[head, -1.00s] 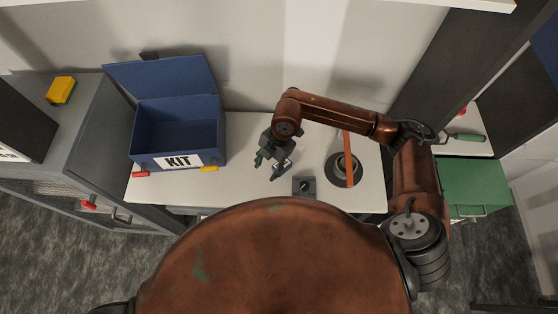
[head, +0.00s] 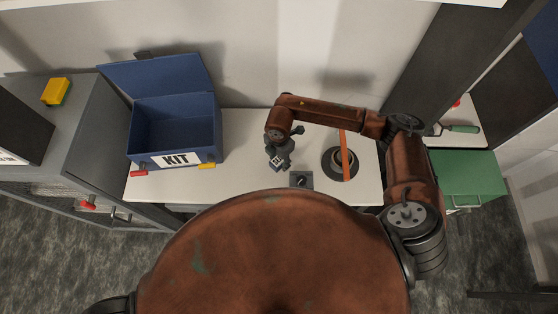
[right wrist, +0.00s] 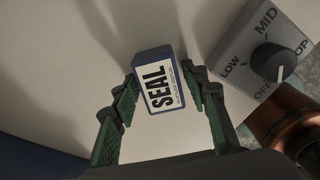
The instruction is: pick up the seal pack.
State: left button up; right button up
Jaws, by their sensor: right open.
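The seal pack (right wrist: 158,86) is a small blue box with a white label reading SEAL. In the right wrist view it sits between the two green-padded fingers of my right gripper (right wrist: 160,98), with a small gap showing at the sides. In the head view the pack (head: 276,162) shows just below my right gripper (head: 278,156), on the white bench, partly hidden by it. My right gripper is open around the pack. My left gripper is not in view.
A grey dial box (head: 301,180) marked LOW, MID and OFF stands close to the right of the pack. A dark round fixture (head: 331,164) with an orange strip is farther right. An open blue KIT box (head: 148,160) stands left, with clear bench between.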

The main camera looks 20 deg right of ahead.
jog(key=shift+c, duration=0.5)
jog(key=c, duration=1)
jog(key=shift+o, duration=0.2)
jog(key=shift+r, duration=0.1)
